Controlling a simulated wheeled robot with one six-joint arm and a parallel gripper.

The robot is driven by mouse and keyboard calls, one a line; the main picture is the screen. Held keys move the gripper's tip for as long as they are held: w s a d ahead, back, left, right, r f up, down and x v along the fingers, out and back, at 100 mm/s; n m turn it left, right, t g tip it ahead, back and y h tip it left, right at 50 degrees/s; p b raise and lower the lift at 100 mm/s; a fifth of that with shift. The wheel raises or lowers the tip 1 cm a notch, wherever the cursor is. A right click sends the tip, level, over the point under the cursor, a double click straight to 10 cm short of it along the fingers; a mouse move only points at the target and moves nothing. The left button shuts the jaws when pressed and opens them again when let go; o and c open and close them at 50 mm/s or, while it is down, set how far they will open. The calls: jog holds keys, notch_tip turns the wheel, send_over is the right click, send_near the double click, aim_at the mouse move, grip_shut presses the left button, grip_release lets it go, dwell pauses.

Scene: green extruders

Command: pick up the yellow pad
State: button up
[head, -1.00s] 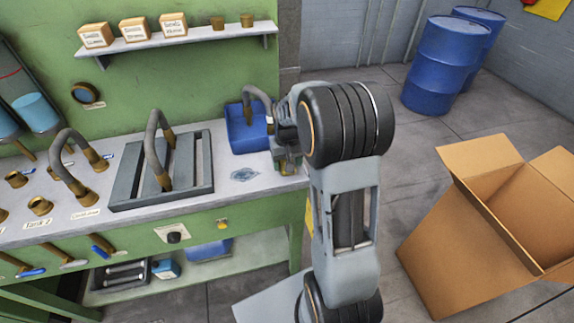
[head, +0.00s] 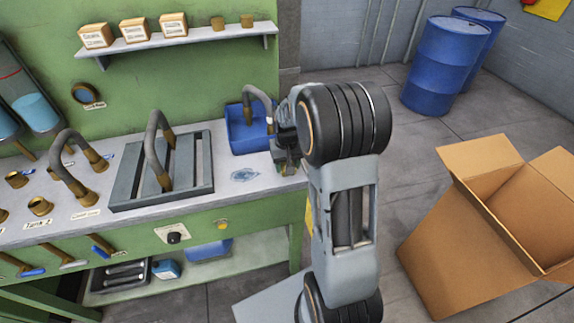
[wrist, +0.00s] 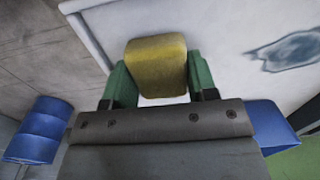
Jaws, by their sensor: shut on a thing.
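The yellow pad (wrist: 156,66) is a block with rounded edges in the wrist view. It sits between the two green fingers of my gripper (wrist: 158,75), which is shut on it with one finger at each side. The pad is over or on the pale worktop (wrist: 235,35) near its edge; I cannot tell whether it touches the surface. In the head view my gripper (head: 286,163) is at the right end of the green workbench, partly behind my arm. I cannot make out the pad there.
A blue bin (head: 238,132) with a curved pipe stands just left of my gripper. A grey rack (head: 126,190) is further left, and a shelf (head: 175,40) hangs above. An open cardboard box (head: 440,245) and blue barrels (head: 443,65) stand on the floor at right.

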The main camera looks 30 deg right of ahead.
jog(key=shift+r, duration=0.45)
notch_tip(320, 180, up, 2)
jog(key=shift+r, duration=0.2)
jog(key=s+a+r+b, duration=0.2)
jog(key=a+r, duration=0.7)
jog(key=a, duration=0.4)
jog(key=shift+s+a+r, duration=0.2)
jog(key=shift+a+r, duration=0.15)
jog(key=shift+a, duration=0.05)
